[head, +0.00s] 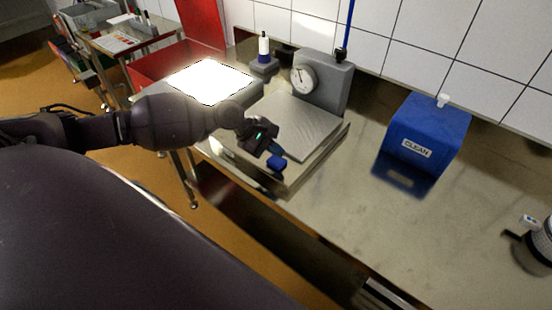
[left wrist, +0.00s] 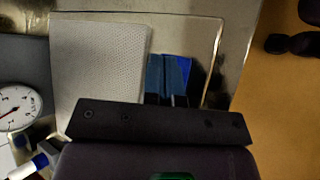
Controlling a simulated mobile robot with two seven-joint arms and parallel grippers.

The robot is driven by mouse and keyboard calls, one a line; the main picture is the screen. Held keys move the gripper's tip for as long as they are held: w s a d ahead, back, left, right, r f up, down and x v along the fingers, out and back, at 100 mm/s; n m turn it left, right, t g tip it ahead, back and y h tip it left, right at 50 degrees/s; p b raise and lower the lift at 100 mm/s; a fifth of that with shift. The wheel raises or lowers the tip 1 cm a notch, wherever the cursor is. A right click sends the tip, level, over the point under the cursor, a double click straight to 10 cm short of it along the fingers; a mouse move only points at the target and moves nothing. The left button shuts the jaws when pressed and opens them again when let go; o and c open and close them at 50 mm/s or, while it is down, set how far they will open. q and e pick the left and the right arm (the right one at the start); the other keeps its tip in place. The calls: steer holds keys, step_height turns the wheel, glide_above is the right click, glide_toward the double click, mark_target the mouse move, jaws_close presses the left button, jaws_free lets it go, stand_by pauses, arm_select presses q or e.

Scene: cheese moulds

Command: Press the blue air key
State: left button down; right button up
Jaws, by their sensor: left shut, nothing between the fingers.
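The blue air key (head: 277,164) sits at the front edge of a steel unit with a perforated plate (head: 298,124). My left gripper (head: 280,153) is shut and empty, with its fingertips at or just above the key. In the left wrist view the key (left wrist: 184,66) shows beyond the gripper body, partly covered by the blue-grey fingers (left wrist: 167,78). I cannot tell whether the fingertips touch the key. A round dial gauge (head: 303,79) stands on a grey housing behind the plate. My right gripper is not in view.
A blue box marked CLEAN (head: 425,135) stands to the right on the steel bench. A lit white panel (head: 208,81) and a red bin (head: 160,64) lie to the left. The bench between the unit and the blue box is clear.

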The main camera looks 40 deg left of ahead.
mark_target(276, 162)
arm_select(q)
step_height(276, 162, up, 2)
steer(key=shift+r+p, duration=0.1)
steer(key=shift+p, duration=1)
steer(key=shift+r+p, duration=0.65)
steer(key=shift+p, duration=0.3)
steer(key=shift+r+p, duration=0.3)
steer(key=shift+p, duration=0.05)
steer(key=shift+r, duration=0.7)
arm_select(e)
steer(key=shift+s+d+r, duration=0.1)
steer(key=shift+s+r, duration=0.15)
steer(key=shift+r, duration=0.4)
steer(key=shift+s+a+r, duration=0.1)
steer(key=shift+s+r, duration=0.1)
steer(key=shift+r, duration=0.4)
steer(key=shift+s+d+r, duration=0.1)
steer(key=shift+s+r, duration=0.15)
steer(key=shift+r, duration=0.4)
